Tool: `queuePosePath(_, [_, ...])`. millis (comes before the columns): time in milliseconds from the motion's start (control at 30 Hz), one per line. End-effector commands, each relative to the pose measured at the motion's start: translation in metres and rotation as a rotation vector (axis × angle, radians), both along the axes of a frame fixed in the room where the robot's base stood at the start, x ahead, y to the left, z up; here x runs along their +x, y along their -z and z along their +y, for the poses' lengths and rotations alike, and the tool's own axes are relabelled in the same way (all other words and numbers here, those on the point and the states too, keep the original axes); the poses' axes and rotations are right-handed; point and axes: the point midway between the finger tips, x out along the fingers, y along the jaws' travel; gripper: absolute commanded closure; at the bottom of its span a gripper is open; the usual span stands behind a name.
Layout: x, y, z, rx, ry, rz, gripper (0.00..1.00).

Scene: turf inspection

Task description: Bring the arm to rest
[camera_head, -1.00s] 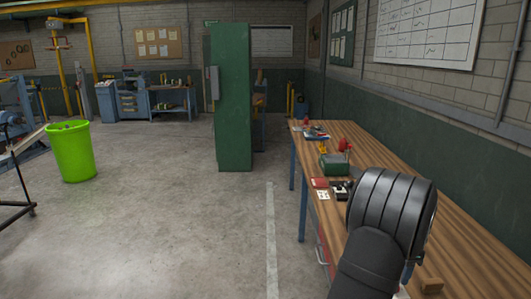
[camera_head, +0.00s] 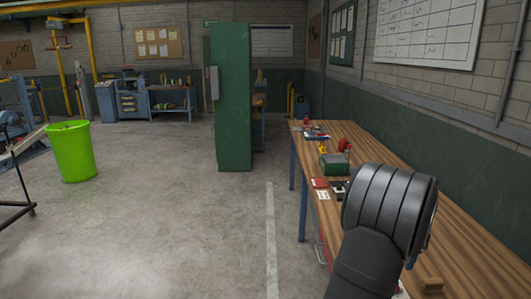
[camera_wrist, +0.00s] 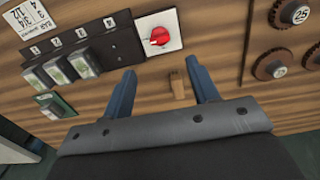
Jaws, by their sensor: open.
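My gripper (camera_wrist: 158,92) shows in the wrist view with its two blue fingers apart and nothing between them that I can see it grip. It is over the wooden workbench (camera_wrist: 225,30). A small wooden block (camera_wrist: 178,86) on the bench shows between the fingertips in that view, apart from both. In the head view my black arm rises in front of the workbench (camera_head: 465,225) at the lower right and hides part of it. The gripper's fingers are hidden there.
In the wrist view, a red knob (camera_wrist: 159,36) on a white plate, a black numbered rack (camera_wrist: 78,50) with several modules, and round brown discs (camera_wrist: 275,65) lie on the bench. In the head view, a green cabinet (camera_head: 232,100) and green bin (camera_head: 72,152) stand on open floor.

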Motion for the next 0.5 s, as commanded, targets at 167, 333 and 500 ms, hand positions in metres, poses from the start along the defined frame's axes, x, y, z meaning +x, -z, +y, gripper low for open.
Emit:
queuePosePath(167, [-0.001, 0.037, 0.0, 0.002, 0.0, 0.003, 0.46])
queuePosePath(333, [-0.001, 0.072, 0.0, 0.003, 0.0, 0.003, 0.46])
queuePosePath(500, [-0.001, 0.106, 0.001, 0.003, 0.0, 0.003, 0.46])
